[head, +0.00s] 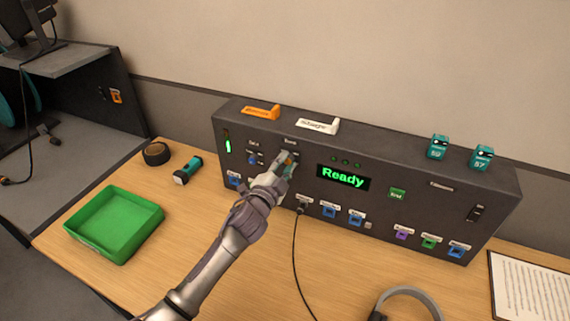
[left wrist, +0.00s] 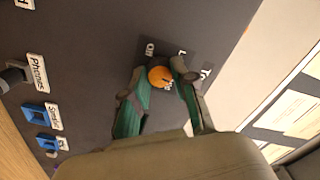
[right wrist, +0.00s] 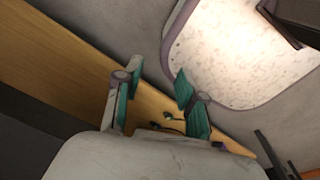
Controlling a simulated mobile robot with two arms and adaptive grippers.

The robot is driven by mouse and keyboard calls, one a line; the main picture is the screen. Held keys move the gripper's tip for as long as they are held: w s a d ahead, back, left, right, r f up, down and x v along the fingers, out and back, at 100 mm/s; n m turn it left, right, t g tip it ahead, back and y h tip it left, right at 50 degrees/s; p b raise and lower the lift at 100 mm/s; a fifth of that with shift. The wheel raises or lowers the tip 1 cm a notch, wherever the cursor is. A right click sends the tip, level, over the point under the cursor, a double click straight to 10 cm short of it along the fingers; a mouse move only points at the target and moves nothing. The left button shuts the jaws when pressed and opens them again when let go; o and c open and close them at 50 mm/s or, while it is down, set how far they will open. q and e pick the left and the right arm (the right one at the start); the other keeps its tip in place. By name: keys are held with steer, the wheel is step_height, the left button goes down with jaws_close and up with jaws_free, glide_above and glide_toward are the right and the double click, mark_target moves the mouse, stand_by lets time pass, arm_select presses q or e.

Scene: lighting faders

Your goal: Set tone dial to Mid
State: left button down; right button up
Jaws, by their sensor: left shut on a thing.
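The tone dial (left wrist: 160,77) is a round orange knob on the front of the dark console (head: 400,190). In the left wrist view it sits between the fingertips of my left gripper (left wrist: 158,80), which is shut on it. White labels beside the dial are partly covered by the fingers and too blurred to read fully. In the head view my left gripper (head: 282,168) reaches the panel left of the green "Ready" display (head: 343,177) and hides most of the dial. My right gripper (right wrist: 155,95) shows in the right wrist view with its fingers apart and nothing between them.
A green tray (head: 113,222), a teal flashlight (head: 188,170) and a roll of tape (head: 156,153) lie left of the console. A black cable (head: 296,255) hangs from the panel. Headphones (head: 408,294) and a printed sheet (head: 527,288) lie at the front right.

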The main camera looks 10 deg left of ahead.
arm_select(q)
steer(key=m, duration=0.6)
steer(key=shift+m, duration=0.3)
stand_by(0.4)
steer(key=c, duration=0.9)
jaws_free()
steer(key=shift+s, duration=0.2)
steer(key=s, duration=0.3)
steer(key=s+a, duration=0.1)
steer(key=s, duration=0.3)
steer(key=s+a, duration=0.1)
steer(key=s, duration=0.3)
steer(key=shift+s+a, duration=0.15)
steer(key=shift+s, duration=0.05)
